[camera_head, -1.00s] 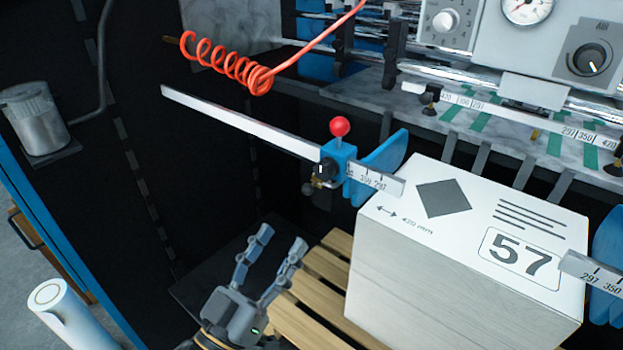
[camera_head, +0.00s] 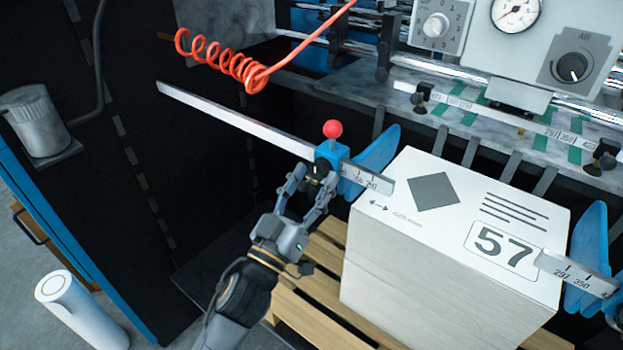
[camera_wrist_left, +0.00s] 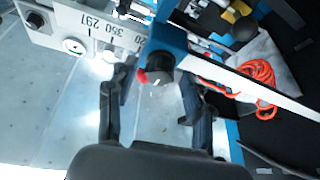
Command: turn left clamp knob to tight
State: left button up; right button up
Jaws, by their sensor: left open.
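The left clamp is a blue block (camera_head: 331,151) with a red ball (camera_head: 332,128) on top, on a long metal scale bar (camera_head: 232,121). Its black knob (camera_head: 319,170) faces my left gripper (camera_head: 314,184). In the left wrist view the round black knob (camera_wrist_left: 160,67) shows beside a red part (camera_wrist_left: 141,76), which I cannot identify for sure. My left gripper's open fingers (camera_wrist_left: 155,92) stand to either side of the knob in that view. I cannot tell whether they touch it. The fingers partly cover the clamp's underside in the head view.
A blue side guide (camera_head: 370,163) and a white stack (camera_head: 385,245) marked 57 stand right of the clamp, over a wooden pallet (camera_head: 315,315). A coiled red hose (camera_head: 215,57) hangs behind. Dark open room lies left of the gripper.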

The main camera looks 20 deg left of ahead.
pick_arm(q)
jog(key=shift+c, duration=0.4)
grip_shut()
pick_arm(e)
jog(key=shift+d, duration=0.35)
